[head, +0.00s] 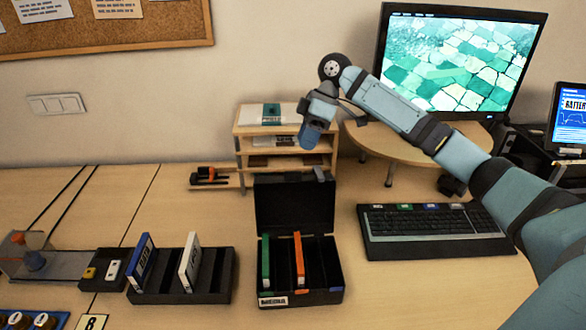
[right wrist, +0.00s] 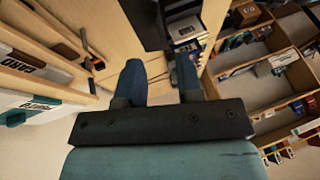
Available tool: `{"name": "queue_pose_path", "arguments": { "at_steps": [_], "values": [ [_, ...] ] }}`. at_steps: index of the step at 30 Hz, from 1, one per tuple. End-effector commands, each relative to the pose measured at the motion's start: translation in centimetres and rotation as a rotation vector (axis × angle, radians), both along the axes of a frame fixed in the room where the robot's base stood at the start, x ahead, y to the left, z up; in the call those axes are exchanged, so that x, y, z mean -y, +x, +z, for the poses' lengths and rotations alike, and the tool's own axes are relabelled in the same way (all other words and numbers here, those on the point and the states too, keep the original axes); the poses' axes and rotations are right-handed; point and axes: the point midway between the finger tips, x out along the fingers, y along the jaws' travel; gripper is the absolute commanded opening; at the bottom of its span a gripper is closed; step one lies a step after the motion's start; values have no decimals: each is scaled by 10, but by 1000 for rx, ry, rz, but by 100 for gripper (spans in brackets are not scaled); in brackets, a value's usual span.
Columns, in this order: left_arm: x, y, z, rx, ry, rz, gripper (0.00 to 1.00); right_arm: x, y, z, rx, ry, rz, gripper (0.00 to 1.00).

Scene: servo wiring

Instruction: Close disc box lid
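The black disc box (head: 301,299) stands on the desk with its lid (head: 294,203) raised upright at the back. A green disc case (head: 266,262) and an orange one (head: 299,258) stand in its slots. My right gripper (head: 310,138) is above and behind the lid's top edge, in front of the small wooden shelf, apparently apart from the lid. In the right wrist view its two blue fingers (right wrist: 158,75) are spread with nothing between them. My left gripper is not in view.
The wooden shelf (head: 245,151) with papers stands behind the lid. A black rack (head: 213,292) with blue and white cases is left of the box. A keyboard (head: 435,228) is to the right, and a monitor (head: 460,60) behind. Desk in front of the keyboard is clear.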

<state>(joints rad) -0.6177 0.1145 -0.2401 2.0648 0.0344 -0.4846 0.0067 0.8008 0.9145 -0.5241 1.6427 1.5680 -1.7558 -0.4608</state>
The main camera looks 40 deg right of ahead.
Motion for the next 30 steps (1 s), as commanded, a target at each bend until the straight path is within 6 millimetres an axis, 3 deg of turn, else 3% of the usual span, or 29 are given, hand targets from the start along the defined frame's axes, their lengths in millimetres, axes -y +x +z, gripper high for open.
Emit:
{"name": "queue_pose_path", "arguments": {
  "at_steps": [6, 12, 25, 29, 30],
  "values": [
    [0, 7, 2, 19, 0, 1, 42, -22, -1, -42, -2, 0, 2, 33],
    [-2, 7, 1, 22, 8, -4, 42, -33, -1, -66, 2, 0, 0, 33],
    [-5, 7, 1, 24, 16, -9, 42, -38, -1, -74, 2, 0, 0, 33],
    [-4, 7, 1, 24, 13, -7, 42, -38, -1, -74, 2, 0, 0, 3],
    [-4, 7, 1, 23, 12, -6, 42, -38, -1, -74, 2, 0, 0, 0]
  ]
}}
